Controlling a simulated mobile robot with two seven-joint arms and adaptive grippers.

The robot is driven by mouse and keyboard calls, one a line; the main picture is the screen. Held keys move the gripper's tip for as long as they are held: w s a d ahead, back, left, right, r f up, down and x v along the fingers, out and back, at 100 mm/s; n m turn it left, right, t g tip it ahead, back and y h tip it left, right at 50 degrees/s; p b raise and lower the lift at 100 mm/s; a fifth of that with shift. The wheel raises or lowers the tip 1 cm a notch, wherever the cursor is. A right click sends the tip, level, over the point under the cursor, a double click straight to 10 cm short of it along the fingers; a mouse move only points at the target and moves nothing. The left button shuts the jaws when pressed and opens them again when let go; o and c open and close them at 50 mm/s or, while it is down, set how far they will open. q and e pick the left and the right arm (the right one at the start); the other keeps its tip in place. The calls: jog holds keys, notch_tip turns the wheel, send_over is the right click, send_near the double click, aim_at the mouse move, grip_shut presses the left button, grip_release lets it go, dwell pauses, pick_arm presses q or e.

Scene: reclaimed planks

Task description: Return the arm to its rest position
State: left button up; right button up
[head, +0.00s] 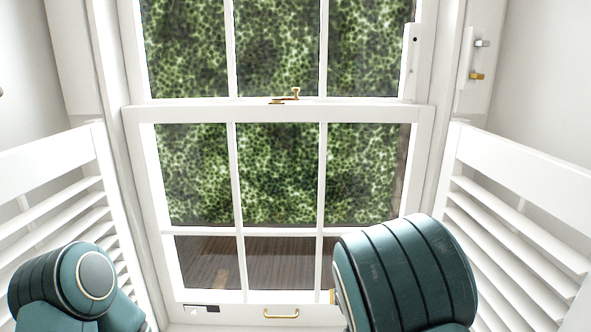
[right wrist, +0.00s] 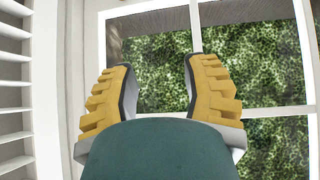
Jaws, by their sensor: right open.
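My right arm shows at the lower right of the head view, in front of the white sash window (head: 278,113). Its dark green link hides part of the lower sash. In the right wrist view my right gripper (right wrist: 158,65) has its two yellow fingers spread wide, with nothing between them. Window panes with green foliage behind them show beyond the fingers. My left arm shows only as a green joint at the lower left of the head view; its gripper is out of frame.
White louvred shutters stand on the left (head: 45,165) and right (head: 520,170), close beside my arms. A brass catch (head: 287,97) sits on the meeting rail and a brass pull (head: 281,314) on the bottom rail. Small handles (head: 477,60) are at the upper right.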

jog(key=s+d+f+g+y+b, duration=0.2)
jog(key=s+f+g, duration=0.2)
jog(key=s+f, duration=1.25)
jog(key=s+a+f+m+g+y, duration=0.1)
jog(key=s+a+f+g+y, duration=0.2)
jog(key=s, duration=0.9)
jog(key=shift+a+f+b, duration=0.4)
jog(key=shift+a+f, duration=0.75)
jog(key=shift+f, duration=0.45)
